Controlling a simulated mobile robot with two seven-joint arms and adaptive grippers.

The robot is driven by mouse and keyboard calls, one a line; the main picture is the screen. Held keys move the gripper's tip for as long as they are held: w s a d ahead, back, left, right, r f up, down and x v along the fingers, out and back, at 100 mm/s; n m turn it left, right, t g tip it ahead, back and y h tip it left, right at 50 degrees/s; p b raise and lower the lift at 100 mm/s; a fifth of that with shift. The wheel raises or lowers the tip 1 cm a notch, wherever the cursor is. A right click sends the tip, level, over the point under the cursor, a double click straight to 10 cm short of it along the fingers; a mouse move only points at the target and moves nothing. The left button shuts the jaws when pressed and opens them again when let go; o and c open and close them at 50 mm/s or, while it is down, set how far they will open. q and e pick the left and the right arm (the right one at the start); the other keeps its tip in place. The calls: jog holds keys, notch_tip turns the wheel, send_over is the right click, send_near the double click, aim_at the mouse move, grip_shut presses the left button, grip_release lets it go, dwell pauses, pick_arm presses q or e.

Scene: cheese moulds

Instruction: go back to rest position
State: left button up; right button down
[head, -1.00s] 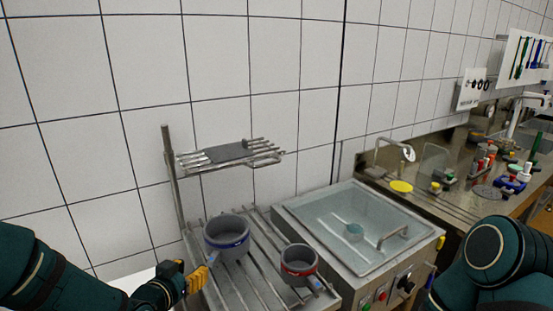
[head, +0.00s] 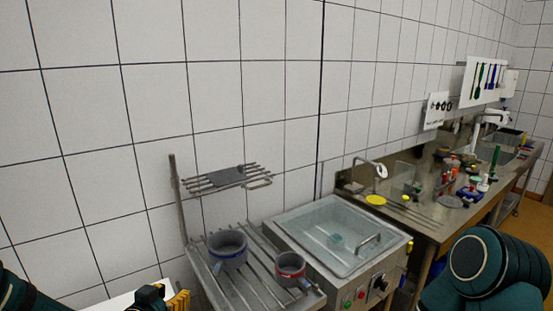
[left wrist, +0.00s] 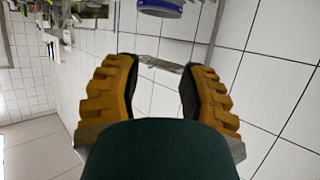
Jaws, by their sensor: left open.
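My left gripper (head: 176,300) shows at the bottom left of the head view, just left of the slatted rack. In the left wrist view its two yellow-ribbed fingers (left wrist: 158,90) stand apart with nothing between them. My right arm shows at the bottom right of the head view, but its gripper is out of view. A grey mould with a blue band (head: 228,250) stands on the rack, to the right of my left gripper and apart from it. A grey mould with a red band (head: 290,268) stands to its right.
The slatted rack (head: 250,285) holds both moulds, below a small wall shelf (head: 205,184). A glass-lidded basin (head: 318,224) stands right of it. Farther right is a steel counter (head: 425,215) with several small items. The tiled wall is close behind.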

pick_arm(q)
jog(key=s+d+f+n+g, duration=0.1)
jog(key=s+d+f+g, duration=0.2)
jog(key=f, duration=0.6)
jog(key=s+d+f+n+g, duration=0.1)
jog(key=s+f+n+g, duration=0.3)
jog(key=f, duration=0.6)
jog(key=s+d+f+g+h, duration=0.1)
jog(key=s+d+f+g, duration=0.2)
jog(key=s+f, duration=0.4)
jog(key=s+d+f+g, duration=0.3)
jog(key=s+d+f, duration=0.15)
jog(key=s, duration=0.45)
jog(key=w+d+f+m+t+b, duration=0.1)
jog(key=w+f+b, duration=0.3)
jog(key=b, duration=0.6)
jog(key=shift+w+d+f, duration=0.3)
jog(key=shift+d+f, duration=0.3)
jog(key=shift+f, duration=0.2)
pick_arm(e)
notch_tip(320, 180, down, 11)
jog(key=s, duration=0.2)
jog(key=shift+s+a+r+g, duration=0.2)
jog(key=shift+s+a+g, duration=0.1)
jog(key=shift+s+a, duration=0.1)
